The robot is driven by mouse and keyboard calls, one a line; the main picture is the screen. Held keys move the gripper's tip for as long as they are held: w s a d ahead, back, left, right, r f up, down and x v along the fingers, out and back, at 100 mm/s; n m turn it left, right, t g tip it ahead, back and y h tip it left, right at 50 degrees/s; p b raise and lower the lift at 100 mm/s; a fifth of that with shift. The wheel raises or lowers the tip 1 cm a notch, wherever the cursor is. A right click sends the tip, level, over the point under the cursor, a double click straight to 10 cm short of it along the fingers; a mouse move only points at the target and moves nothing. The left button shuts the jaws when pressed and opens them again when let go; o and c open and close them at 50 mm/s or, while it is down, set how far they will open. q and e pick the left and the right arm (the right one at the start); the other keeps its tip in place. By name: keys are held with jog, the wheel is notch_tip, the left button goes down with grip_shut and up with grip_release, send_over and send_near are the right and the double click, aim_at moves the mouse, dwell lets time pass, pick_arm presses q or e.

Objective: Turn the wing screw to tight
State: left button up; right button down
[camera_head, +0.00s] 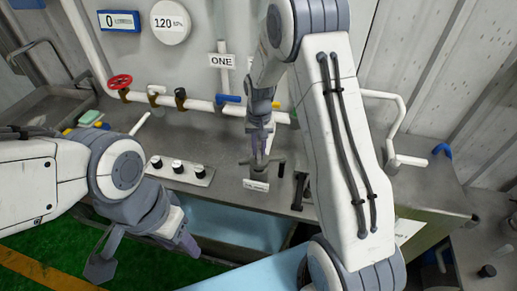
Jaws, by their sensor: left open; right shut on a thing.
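The wing screw (266,163) is a dark grey piece on a small stand with a pale label plate, on the grey bench. My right gripper (261,146) comes down from above and is shut on it; the fingers hide part of the screw, so its exact angle cannot be told. My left gripper (186,241) is open and empty, low in front of the bench, well to the lower left of the screw.
A plate with three black-topped knobs (177,167) lies left of the screw. Behind run white pipes with a red handwheel (119,82) and a blue lever (228,99). A dark stand (299,191) is close on the right. A sink tray (50,106) is at far left.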

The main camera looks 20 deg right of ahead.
aim_at(259, 149)
jog(key=shift+w+r+m, duration=0.1)
jog(key=shift+w+m, duration=0.1)
jog(key=shift+m, duration=0.4)
jog(key=c, duration=0.9)
grip_release()
jog(key=shift+o, duration=0.5)
jog(key=shift+s, duration=0.1)
notch_tip(259, 149, up, 10)
jog(key=b, duration=0.3)
jog(key=shift+r, duration=0.2)
